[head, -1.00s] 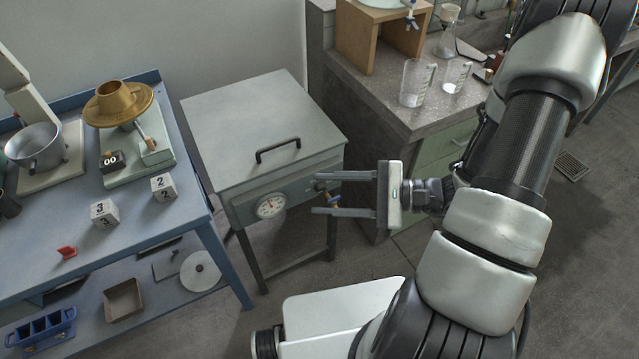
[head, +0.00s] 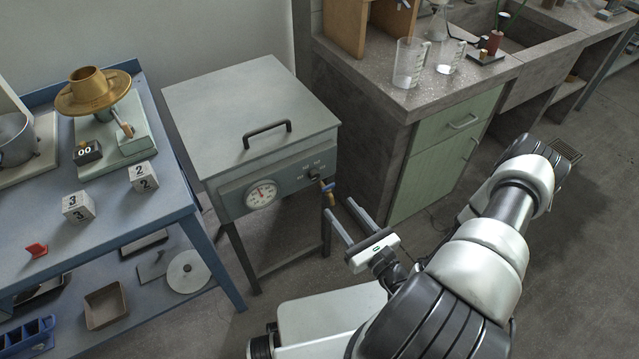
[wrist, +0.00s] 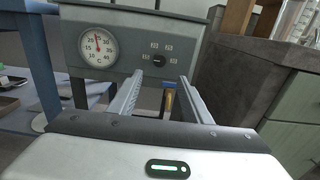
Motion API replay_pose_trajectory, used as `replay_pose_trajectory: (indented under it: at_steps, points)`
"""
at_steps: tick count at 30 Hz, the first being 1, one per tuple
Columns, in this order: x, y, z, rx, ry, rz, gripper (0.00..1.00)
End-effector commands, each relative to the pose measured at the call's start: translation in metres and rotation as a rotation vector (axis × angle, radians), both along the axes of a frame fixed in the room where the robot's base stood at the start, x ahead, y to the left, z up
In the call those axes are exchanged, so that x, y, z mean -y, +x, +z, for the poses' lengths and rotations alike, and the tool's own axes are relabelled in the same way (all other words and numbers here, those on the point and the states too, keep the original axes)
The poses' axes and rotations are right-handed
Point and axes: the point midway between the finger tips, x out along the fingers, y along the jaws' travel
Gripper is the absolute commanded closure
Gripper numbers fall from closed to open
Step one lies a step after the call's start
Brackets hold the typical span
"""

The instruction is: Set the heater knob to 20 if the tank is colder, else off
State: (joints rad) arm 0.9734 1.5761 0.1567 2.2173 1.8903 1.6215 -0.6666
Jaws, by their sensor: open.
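The tank (head: 250,105) is a grey lidded box on dark legs. Its front panel carries a round white dial (head: 261,194) and a small dark heater knob (head: 315,175). In the wrist view the dial (wrist: 98,43) has a red needle pointing roughly up, slightly left; its exact reading is too small to be sure of. The knob (wrist: 158,60) shows there with several small labels around it, too small to read surely. My gripper (head: 339,206) is open and empty, below right of the panel and apart from it. In the wrist view the knob appears between and beyond the fingertips (wrist: 160,75).
A tap (head: 328,190) with a blue handle sticks out below the knob, close to my fingers. A blue bench (head: 110,235) stands left, with numbered cubes and a brass-topped device. A stone counter (head: 400,112) with green doors and glass beakers stands right. Open floor lies between.

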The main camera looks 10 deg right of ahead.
Motion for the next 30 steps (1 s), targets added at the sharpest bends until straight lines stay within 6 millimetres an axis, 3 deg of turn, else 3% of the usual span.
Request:
replay_pose_trajectory:
  at_steps: [9,15,21,30]
  points:
    - [-0.022,0.067,-0.001,0.003,0.0,0.003,0.56]
    - [-0.032,0.098,-0.001,0.003,-0.001,0.003,0.56]
    - [-0.037,0.112,0.0,0.0,0.0,0.002,0.56]
    - [-0.037,0.113,0.0,0.0,0.001,0.001,0.57]
